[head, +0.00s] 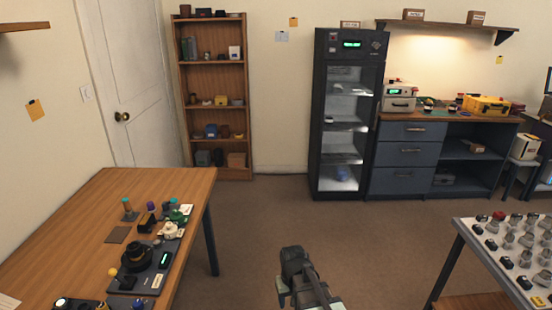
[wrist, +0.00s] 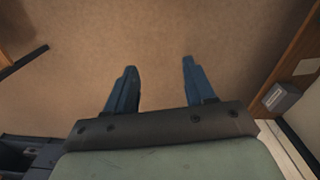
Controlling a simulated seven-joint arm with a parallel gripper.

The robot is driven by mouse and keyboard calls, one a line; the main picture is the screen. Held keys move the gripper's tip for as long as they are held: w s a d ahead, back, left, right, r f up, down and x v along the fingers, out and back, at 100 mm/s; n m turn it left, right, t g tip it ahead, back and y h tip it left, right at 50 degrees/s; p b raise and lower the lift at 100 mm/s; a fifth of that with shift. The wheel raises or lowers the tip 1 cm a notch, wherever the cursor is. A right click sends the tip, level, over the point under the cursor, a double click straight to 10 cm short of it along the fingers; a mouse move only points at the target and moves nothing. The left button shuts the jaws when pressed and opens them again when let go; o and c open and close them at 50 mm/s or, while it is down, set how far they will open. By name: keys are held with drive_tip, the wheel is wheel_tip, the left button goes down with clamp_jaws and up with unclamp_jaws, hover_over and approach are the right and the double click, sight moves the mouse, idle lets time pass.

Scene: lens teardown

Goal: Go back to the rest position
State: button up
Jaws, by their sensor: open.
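My gripper (wrist: 160,75) shows in the wrist view with its two blue-grey fingers spread apart and nothing between them. Brown floor lies beyond the fingertips. In the head view my arm (head: 303,280) rises at the bottom middle, over the open floor between the two tables. The fingers cannot be made out in the head view.
A wooden table (head: 75,215) with several small devices stands at left. A table with rows of grey parts (head: 515,250) stands at right. A bookshelf (head: 213,90), a dark glass-door cabinet (head: 345,115) and a blue workbench (head: 405,155) line the back wall. The floor (head: 270,215) between is clear.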

drive_tip(key=s+d+f+m, duration=0.1)
drive_tip(key=s+d+f, duration=0.2)
drive_tip(key=d, duration=0.3)
drive_tip(key=s+d+f+m, duration=0.2)
drive_tip(key=d+f, duration=0.1)
drive_tip(key=d, duration=0.3)
drive_tip(key=s+f+g, duration=0.3)
drive_tip(key=s+f, duration=0.7)
drive_tip(key=s, duration=0.5)
drive_tip(key=s+f+g, duration=0.3)
drive_tip(key=s+f, duration=0.7)
drive_tip(key=s, duration=0.5)
drive_tip(key=shift+f+g, duration=0.3)
drive_tip(key=shift+g, duration=0.1)
drive_tip(key=shift+d, duration=0.1)
